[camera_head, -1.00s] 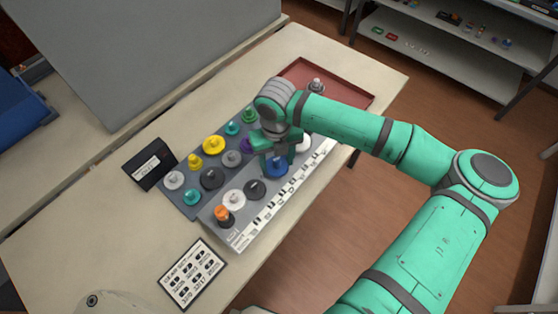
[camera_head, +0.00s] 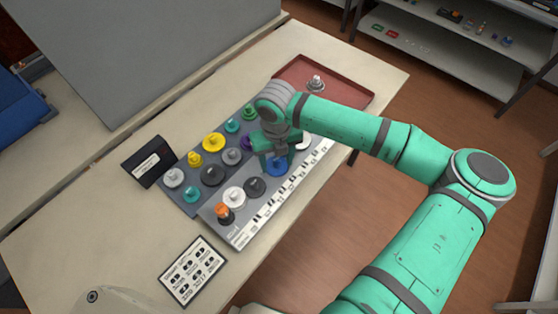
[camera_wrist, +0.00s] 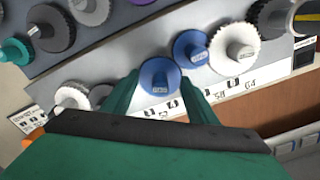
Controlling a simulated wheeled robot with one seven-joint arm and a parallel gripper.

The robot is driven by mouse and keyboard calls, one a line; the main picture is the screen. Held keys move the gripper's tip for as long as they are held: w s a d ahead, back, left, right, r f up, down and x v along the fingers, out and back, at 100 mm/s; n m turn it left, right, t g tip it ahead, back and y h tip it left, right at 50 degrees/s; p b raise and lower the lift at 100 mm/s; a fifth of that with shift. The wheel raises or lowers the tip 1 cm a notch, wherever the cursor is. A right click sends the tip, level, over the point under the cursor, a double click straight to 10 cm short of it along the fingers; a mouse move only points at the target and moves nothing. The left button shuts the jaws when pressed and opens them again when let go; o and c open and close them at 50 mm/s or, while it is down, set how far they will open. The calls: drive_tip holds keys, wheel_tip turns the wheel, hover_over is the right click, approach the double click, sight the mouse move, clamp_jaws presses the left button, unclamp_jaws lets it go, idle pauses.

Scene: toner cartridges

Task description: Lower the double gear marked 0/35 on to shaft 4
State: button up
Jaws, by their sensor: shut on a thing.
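My gripper (camera_wrist: 160,92) is shut on a blue double gear (camera_wrist: 160,78), whose top hub carries small lettering like 0/35. The held gear is face up over the front row of the grey gear board. The board's lower part and any shaft directly under the gear are hidden. A second blue gear (camera_wrist: 191,48) sits just beyond it to the right, with a white gear (camera_wrist: 235,47) beside that. In the head view my gripper (camera_head: 277,160) is over the board (camera_head: 234,240), with blue (camera_head: 276,169) showing between its fingers. I cannot tell the gap below the gear.
A white gear (camera_head: 234,196), a dark gear (camera_head: 255,188) and an orange-topped post (camera_head: 223,212) stand at the board's near end. Several coloured gears fill the rear rows. A red tray (camera_head: 345,97) lies at the far end. A printed card (camera_head: 194,271) lies on the table.

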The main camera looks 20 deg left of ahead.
sight(278, 159)
drive_tip(key=o, duration=1.1)
drive_tip(key=shift+a, duration=0.1)
drive_tip(key=shift+a+r, duration=0.1)
drive_tip(key=shift+r, duration=0.4)
drive_tip(key=r, duration=1)
drive_tip(key=shift+w+d, duration=0.15)
drive_tip(key=shift+d, duration=0.25)
drive_tip(key=shift+w+f, duration=0.1)
